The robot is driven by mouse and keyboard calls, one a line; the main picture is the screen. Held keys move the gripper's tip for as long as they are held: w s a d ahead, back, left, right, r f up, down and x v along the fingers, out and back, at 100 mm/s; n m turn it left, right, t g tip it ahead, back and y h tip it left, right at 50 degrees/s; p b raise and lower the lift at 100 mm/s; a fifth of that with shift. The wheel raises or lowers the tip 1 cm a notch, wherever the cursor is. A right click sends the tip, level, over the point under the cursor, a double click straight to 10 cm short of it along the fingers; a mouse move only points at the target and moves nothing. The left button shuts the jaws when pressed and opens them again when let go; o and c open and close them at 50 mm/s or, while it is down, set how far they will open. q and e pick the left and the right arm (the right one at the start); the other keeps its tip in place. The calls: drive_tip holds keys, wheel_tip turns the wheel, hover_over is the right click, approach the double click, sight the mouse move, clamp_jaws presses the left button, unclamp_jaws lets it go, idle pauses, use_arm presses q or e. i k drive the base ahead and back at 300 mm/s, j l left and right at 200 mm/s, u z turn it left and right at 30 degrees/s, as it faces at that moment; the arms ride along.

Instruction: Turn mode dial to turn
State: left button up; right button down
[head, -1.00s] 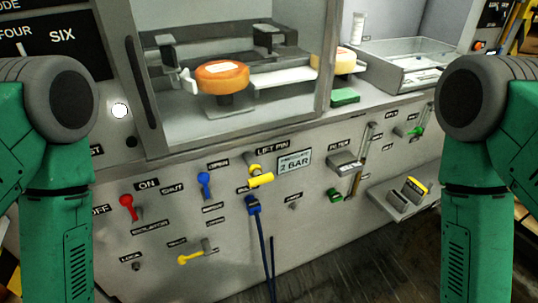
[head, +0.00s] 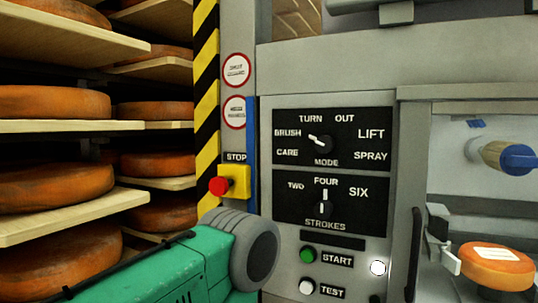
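The mode dial (head: 320,143) is a small black knob with a white pointer on the upper black panel (head: 353,170) in the head view. Labels around it read CARE, BRUSH, TURN, OUT, LIFT and SPRAY. Its pointer slants up and left, looking nearest to BRUSH. My green left arm with its grey joint shows at the bottom, below and left of the dial. Neither gripper is in view, and nothing touches the dial.
Below is the strokes dial (head: 324,208), pointing up at FOUR. A red stop button (head: 219,186), green start button (head: 307,254) and white test button (head: 306,287) are nearby. Shelves with cheese wheels (head: 55,187) stand left; an orange cheese (head: 496,268) sits right.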

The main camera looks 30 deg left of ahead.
sight(325, 143)
drive_tip(key=u, duration=0.65)
